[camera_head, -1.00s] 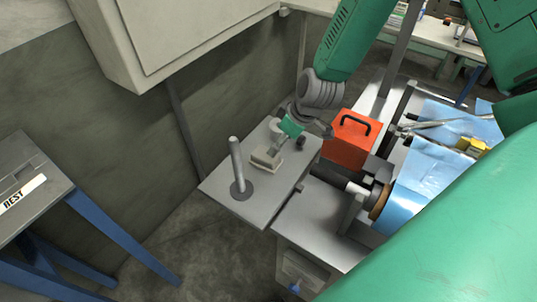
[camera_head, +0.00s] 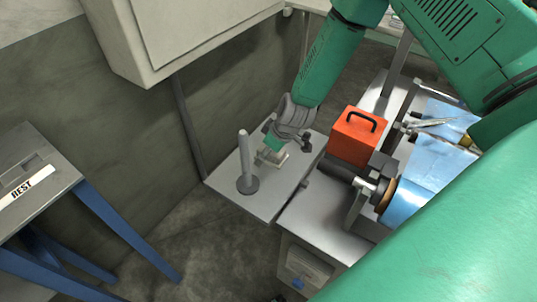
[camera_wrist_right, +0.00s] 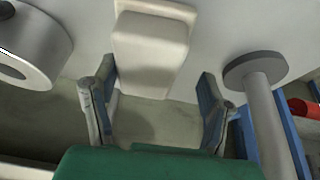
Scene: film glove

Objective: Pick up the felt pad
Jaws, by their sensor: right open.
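The cream block that looks like the felt pad (camera_wrist_right: 152,50) lies on a grey metal shelf, with a wider cream base under its far end. In the head view the pad (camera_head: 281,160) is partly hidden behind my right gripper (camera_head: 265,155). In the right wrist view my right gripper (camera_wrist_right: 156,78) is open, its two fingers apart on either side of the pad's near end. I see no clear contact with the pad. My left gripper is not in view.
An upright grey post on a round foot (camera_head: 247,165) stands close left of the gripper; it is right in the wrist view (camera_wrist_right: 262,95). A pale roll (camera_wrist_right: 38,45) lies on the other side. A red box (camera_head: 354,138) stands right of the shelf (camera_head: 265,204).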

